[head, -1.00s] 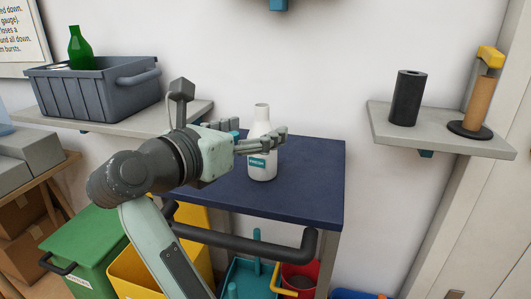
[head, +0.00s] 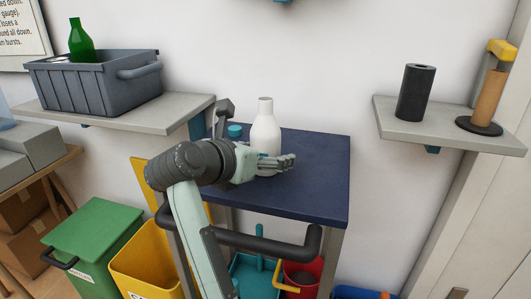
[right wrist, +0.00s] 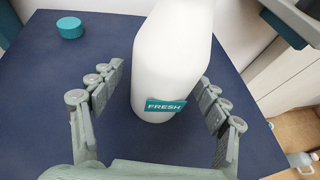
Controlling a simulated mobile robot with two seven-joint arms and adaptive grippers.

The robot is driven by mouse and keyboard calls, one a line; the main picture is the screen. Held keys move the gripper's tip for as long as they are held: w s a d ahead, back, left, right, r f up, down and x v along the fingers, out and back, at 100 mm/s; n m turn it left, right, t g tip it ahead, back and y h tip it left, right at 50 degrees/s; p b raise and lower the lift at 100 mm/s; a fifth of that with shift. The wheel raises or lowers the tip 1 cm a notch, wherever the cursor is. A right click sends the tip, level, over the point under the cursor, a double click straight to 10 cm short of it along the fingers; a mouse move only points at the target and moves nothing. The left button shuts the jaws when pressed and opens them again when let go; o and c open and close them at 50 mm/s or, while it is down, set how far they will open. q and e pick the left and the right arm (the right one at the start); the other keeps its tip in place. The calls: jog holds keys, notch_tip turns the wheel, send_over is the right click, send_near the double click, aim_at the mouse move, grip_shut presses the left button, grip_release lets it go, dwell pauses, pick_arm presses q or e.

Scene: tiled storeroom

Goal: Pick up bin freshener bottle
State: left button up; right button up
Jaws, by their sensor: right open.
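The bin freshener bottle (head: 265,132) is white with a teal label and stands upright on the dark blue table top. In the right wrist view the bottle (right wrist: 172,65) shows its label, which reads "FRESH". My right gripper (head: 280,162) is at the bottle's lower part. In the right wrist view the open fingers of my right gripper (right wrist: 163,90) lie on either side of the bottle, with a gap visible on the left; the right finger is close to it. A teal cap (right wrist: 70,27) lies on the table, left of the bottle. My left gripper is not in view.
The blue table (head: 318,182) has a dark rail along its front. A grey crate (head: 95,88) with a green bottle (head: 80,42) is on the left shelf. A black cylinder (head: 415,92) stands on the right shelf. Green (head: 98,240) and yellow bins (head: 150,270) stand below.

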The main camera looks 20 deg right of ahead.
jog(key=c, duration=1.3)
jog(key=shift+r, duration=0.1)
